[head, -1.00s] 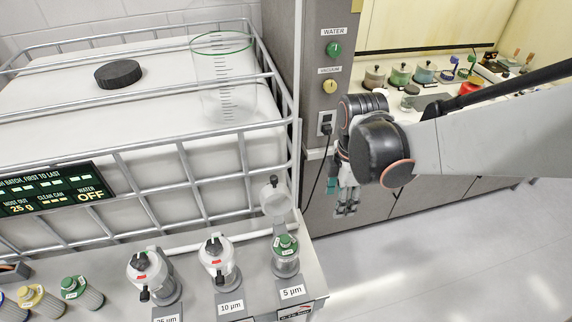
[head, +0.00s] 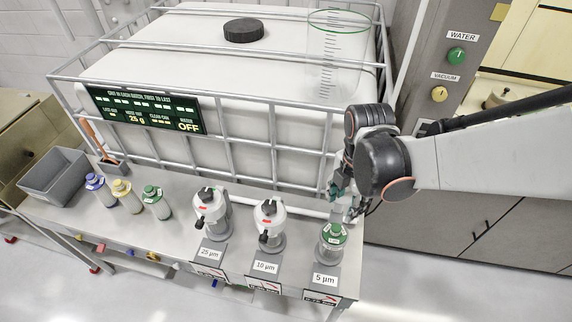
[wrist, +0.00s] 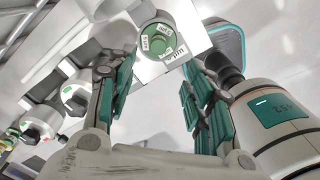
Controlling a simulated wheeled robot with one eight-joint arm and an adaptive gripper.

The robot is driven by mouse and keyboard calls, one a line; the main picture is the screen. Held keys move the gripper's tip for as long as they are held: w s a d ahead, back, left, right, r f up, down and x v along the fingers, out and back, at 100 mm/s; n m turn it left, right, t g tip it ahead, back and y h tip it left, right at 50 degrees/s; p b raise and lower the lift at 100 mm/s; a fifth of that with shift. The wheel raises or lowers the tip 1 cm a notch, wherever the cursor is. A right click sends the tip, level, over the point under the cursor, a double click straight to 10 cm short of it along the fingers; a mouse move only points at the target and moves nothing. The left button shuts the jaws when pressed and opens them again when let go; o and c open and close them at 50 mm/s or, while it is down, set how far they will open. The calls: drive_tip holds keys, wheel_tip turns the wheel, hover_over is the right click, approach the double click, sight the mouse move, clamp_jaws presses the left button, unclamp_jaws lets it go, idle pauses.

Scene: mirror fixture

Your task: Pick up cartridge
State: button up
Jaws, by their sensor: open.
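A cartridge with a green cap (head: 333,231) stands upright at the 5 µm station at the bench's right end. In the wrist view its round green cap (wrist: 157,42) shows beyond and between my fingertips. My gripper (head: 344,200) is just behind and above that cap in the head view. Its teal-padded fingers (wrist: 158,78) are apart, with nothing between them. Three loose cartridges stand further left on the bench: purple-capped (head: 97,184), yellow-capped (head: 122,189) and green-capped (head: 153,195).
Two white-headed housings stand left of the cartridge, at 25 µm (head: 210,207) and 10 µm (head: 270,219). A caged white tank (head: 230,150) rises close behind the bench. A grey bin (head: 55,178) sits at the left end. The grey cabinet (head: 450,215) is to the right.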

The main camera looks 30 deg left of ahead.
drive_tip(key=b, duration=0.5)
hover_over(337, 227)
drive_tip(key=s, duration=0.1)
wheel_tip(337, 227, down, 8)
drive_tip(key=shift+a+r, duration=0.1)
drive_tip(key=shift+r, duration=0.1)
drive_tip(key=shift+w+f+b, duration=0.15)
drive_tip(key=shift+f+b, duration=0.5)
drive_tip(key=shift+f, duration=0.3)
drive_tip(key=shift+w+f+b, duration=0.2)
drive_tip(key=shift+f+b, duration=0.4)
drive_tip(key=shift+f, duration=0.4)
drive_tip(key=shift+w+f+b, duration=0.15)
drive_tip(key=shift+f+b, duration=0.5)
drive_tip(key=shift+f, duration=0.3)
drive_tip(key=shift+r, duration=0.1)
clamp_jaws()
